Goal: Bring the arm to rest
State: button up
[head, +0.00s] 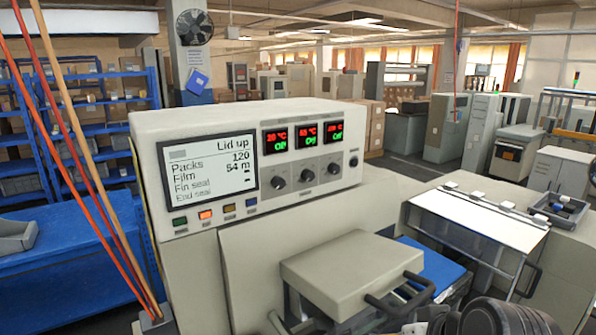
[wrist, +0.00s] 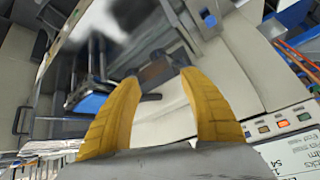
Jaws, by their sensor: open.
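My gripper (wrist: 161,78) shows in the wrist view with its two yellow fingers apart and nothing between them. The beige wrapper machine and a dark handle lie beyond the fingertips. In the head view, a dark rounded part of my arm (head: 492,316) shows at the bottom right edge; the fingers are not visible there. The machine's control cabinet (head: 250,120) stands left of centre, with a screen (head: 208,160) reading "Lid up", Packs 120 and Film 54 m. Its buttons also show in the wrist view (wrist: 283,123).
A beige block with a dark handle (head: 345,268) juts out before the cabinet. A pale flat panel (head: 482,217) lies to the right, beside a small dark tray (head: 560,208). Orange and tan strands (head: 85,170) run down the left. Blue shelving (head: 100,110) stands behind.

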jog(key=s+d+f+h+b, duration=0.1)
jog(key=s+f+b, duration=0.1)
jog(key=f+b, duration=0.3)
jog(key=s+d+f+h+b, duration=0.1)
jog(key=f+b, duration=0.4)
jog(key=f, duration=0.2)
jog(key=shift+s+d+f+m+b, duration=0.2)
jog(key=shift+s+d+m+b, duration=0.1)
jog(key=shift+s+m, duration=0.1)
